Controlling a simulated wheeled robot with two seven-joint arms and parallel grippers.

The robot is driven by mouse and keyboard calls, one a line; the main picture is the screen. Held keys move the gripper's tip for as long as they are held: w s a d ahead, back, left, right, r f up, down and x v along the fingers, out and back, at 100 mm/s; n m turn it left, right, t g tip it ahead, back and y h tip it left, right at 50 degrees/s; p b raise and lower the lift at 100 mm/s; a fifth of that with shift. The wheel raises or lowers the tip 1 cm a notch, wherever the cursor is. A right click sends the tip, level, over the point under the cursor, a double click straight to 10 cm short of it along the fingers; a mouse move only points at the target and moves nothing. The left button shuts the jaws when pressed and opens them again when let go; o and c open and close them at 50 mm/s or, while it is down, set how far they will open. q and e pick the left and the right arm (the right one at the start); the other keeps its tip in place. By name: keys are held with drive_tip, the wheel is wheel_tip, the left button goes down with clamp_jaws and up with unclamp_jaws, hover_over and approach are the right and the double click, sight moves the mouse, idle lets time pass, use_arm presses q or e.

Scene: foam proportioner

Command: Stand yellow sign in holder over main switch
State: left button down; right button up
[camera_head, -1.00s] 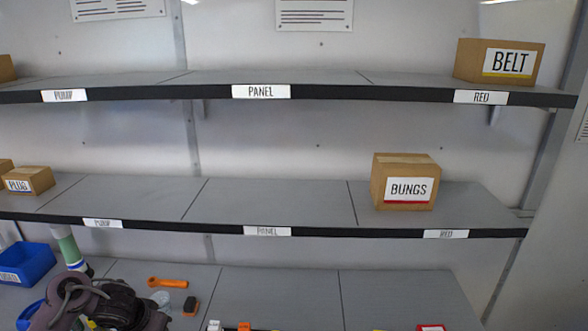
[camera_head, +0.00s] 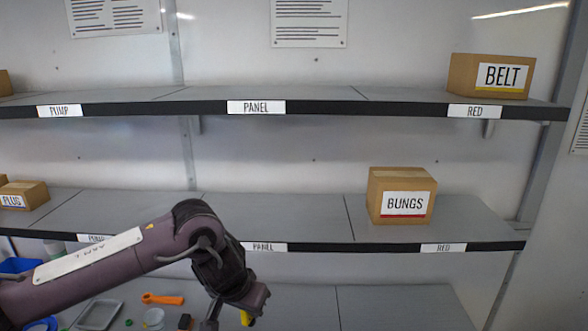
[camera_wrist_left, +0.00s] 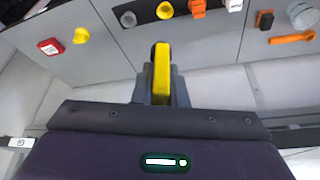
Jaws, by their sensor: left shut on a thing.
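My left gripper (camera_wrist_left: 161,85) is shut on a thin yellow piece (camera_wrist_left: 162,72), seen edge-on in the left wrist view, which I take to be the yellow sign. In the head view my left gripper (camera_head: 228,318) hangs over the bench at the bottom edge, and a yellow part (camera_head: 246,318) shows beside it. The held piece is apart from the bench things. A red square piece with a white label (camera_wrist_left: 50,46) and a yellow knob-like piece (camera_wrist_left: 82,35) lie on the bench. I cannot tell which thing is the main switch or the holder. My right gripper is not in view.
A grey knob (camera_wrist_left: 128,19), an orange piece (camera_wrist_left: 198,8), an orange tool (camera_head: 162,298) and a grey tray (camera_head: 100,314) are on the bench. The shelf above holds a BUNGS box (camera_head: 402,195); its edge (camera_head: 340,247) overhangs. The right bench panel (camera_head: 400,307) looks clear.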

use_arm(q)
drive_tip(key=s+d+r+m, duration=0.1)
drive_tip(key=s+d+r, duration=0.1)
drive_tip(key=s+d, duration=0.8)
drive_tip(key=a+f+n+y, duration=0.15)
drive_tip(key=a+n, duration=0.35)
drive_tip(key=a, duration=1.5)
wheel_tip(320, 180, down, 14)
drive_tip(key=b, duration=1.4)
drive_tip(key=shift+d, duration=0.15)
